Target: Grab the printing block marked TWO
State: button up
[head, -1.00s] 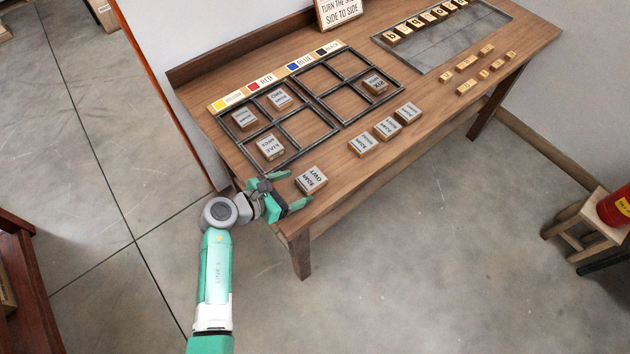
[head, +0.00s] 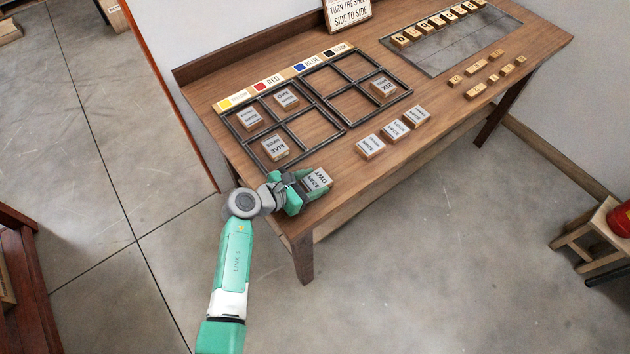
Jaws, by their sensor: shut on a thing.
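The printing block marked TWO (head: 318,180) is a wooden block with a grey top face. Its lettering reads mirrored. It is at the near left corner of the wooden table (head: 345,200), in front of the framed grid. My gripper (head: 306,189) reaches in from the left and is shut on this block. The far finger and part of the block's left side are hidden. I cannot tell whether the block is resting on the table or slightly lifted.
Dark metal frames (head: 330,122) hold several similar blocks, including one (head: 276,148) close behind my gripper. Three more blocks (head: 395,132) lie to the right. A colour strip (head: 283,79) runs behind the frames. Small letter pieces (head: 473,91) lie farther right. The table's front edge is close.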

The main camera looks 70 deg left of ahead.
aim_at(311, 184)
jog(key=shift+r, duration=0.15)
jog(key=shift+r+p, duration=0.3)
notch_tip(311, 184, up, 3)
jog(key=shift+s+d+r+p, duration=0.1)
jog(key=shift+p, duration=0.85)
jog(key=s+d+r+p, duration=0.1)
jog(key=s+d+p, duration=0.2)
jog(key=s+d, duration=0.7)
jog(key=shift+s+d+p, duration=0.3)
jog(key=shift+s+d, duration=0.1)
jog(key=shift+s, duration=0.35)
